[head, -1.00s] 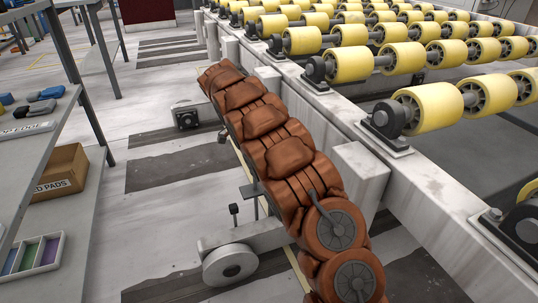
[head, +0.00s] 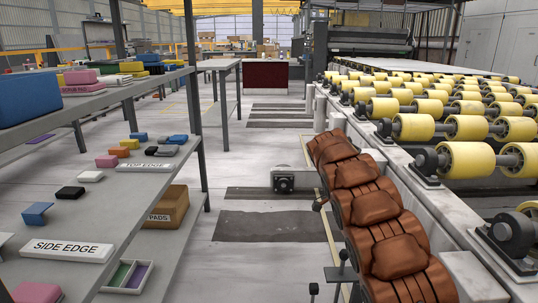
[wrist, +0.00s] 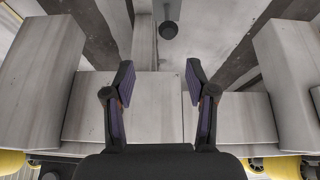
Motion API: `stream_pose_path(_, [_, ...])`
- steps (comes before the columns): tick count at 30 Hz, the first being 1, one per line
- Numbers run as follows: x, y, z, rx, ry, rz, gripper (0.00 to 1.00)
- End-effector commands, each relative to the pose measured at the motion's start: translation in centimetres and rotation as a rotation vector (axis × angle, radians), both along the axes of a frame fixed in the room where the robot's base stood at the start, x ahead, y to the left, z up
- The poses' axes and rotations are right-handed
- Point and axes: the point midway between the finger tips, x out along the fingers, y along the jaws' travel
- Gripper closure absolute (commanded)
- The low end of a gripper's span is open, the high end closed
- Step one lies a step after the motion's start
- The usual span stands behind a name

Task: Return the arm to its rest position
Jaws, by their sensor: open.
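My gripper (wrist: 159,90) shows in the wrist view with its two dark, purple-padded fingers spread apart. It is open and nothing is between the fingers. Behind the fingers are pale stone-like blocks of the conveyor frame (wrist: 110,95). In the head view my brown-covered arm reaches forward from the lower right along the left side of the roller conveyor (head: 440,205). The gripper itself cannot be seen in the head view.
Yellow rollers (head: 466,165) run along the right. A grey shelf (head: 140,205) on the left holds blocks, a "SIDE EDGE" sign (head: 66,250) and a cardboard box (head: 168,208). A dark red panel (head: 264,76) stands far ahead. The floor aisle (head: 250,180) between is open.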

Motion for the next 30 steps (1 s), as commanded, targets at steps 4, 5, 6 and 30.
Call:
stream_pose_path(4, [-3.0,0.0,6.7,0.012,0.056,0.077,0.44])
stream_pose_path(5, [-3.7,0.0,7.9,0.016,0.069,0.094,0.44])
stream_pose_path(6, [-4.7,0.0,9.3,0.023,0.086,0.119,0.44])
stream_pose_path(30, [-25.3,4.9,31.6,0.269,0.343,0.709,0.44])
